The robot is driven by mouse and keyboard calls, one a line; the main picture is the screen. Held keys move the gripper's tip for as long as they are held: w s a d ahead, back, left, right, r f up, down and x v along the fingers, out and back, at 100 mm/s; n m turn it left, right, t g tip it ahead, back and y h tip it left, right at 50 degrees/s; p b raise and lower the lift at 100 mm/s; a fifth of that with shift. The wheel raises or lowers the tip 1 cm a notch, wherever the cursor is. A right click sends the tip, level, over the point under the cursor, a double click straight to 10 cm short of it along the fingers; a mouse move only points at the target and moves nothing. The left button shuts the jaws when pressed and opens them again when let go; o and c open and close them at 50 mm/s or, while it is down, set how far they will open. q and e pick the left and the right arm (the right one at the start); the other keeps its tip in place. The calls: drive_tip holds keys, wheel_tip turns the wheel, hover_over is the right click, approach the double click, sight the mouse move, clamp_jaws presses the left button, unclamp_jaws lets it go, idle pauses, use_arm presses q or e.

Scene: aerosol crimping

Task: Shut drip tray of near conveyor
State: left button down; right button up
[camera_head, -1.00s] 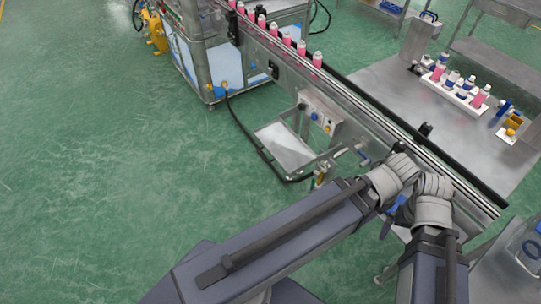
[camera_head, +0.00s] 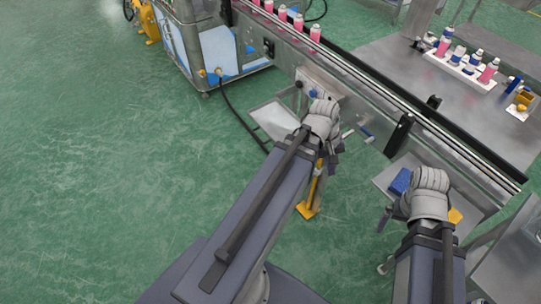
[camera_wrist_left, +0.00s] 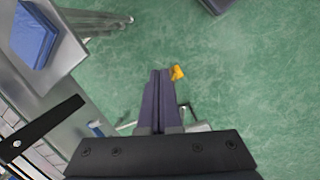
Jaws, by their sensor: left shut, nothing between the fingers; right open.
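A shallow metal tray (camera_head: 276,119) sticks out below the side of the near conveyor (camera_head: 375,100), left of my left wrist. A second grey tray (camera_head: 385,174) stands out under the conveyor farther right, holding a blue block (camera_head: 400,181). I cannot tell which one is the drip tray. My left gripper (camera_head: 333,164) is mostly behind its wrist, between the two trays. In the left wrist view its fingers (camera_wrist_left: 158,75) are shut and empty, pointing over the floor. My right gripper (camera_head: 391,214) is open beside the second tray, its fingers partly hidden.
A control box (camera_head: 318,88) hangs on the conveyor side. A yellow part (camera_head: 309,205) shows beside my left forearm. Pink cans (camera_head: 298,22) stand on the belt. A metal table (camera_head: 400,60) lies behind. The green floor at left is clear.

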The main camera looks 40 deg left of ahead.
use_arm(q)
drive_tip(key=s+a+f+n+t+b, duration=0.1)
drive_tip(key=a+f+n+t+b, duration=0.25)
drive_tip(key=a+n+b, duration=0.55)
drive_tip(key=s+a+f+n+t+b, duration=0.2)
drive_tip(key=a+f+n, duration=0.35)
drive_tip(key=a, duration=0.75)
drive_tip(key=s+a+f+n+t+b, duration=0.1)
drive_tip(key=a+f+n+t+b, duration=0.2)
drive_tip(key=a+n+b, duration=0.5)
drive_tip(key=w+f+b, duration=0.4)
drive_tip(key=w+f, duration=0.2)
drive_tip(key=w, duration=0.5)
drive_tip(key=shift+d+f+n, duration=0.2)
drive_tip(key=shift+d+n, duration=0.2)
drive_tip(key=shift+n, duration=0.05)
use_arm(e)
wheel_tip(320, 180, down, 25)
use_arm(q)
drive_tip(key=shift+w, duration=0.1)
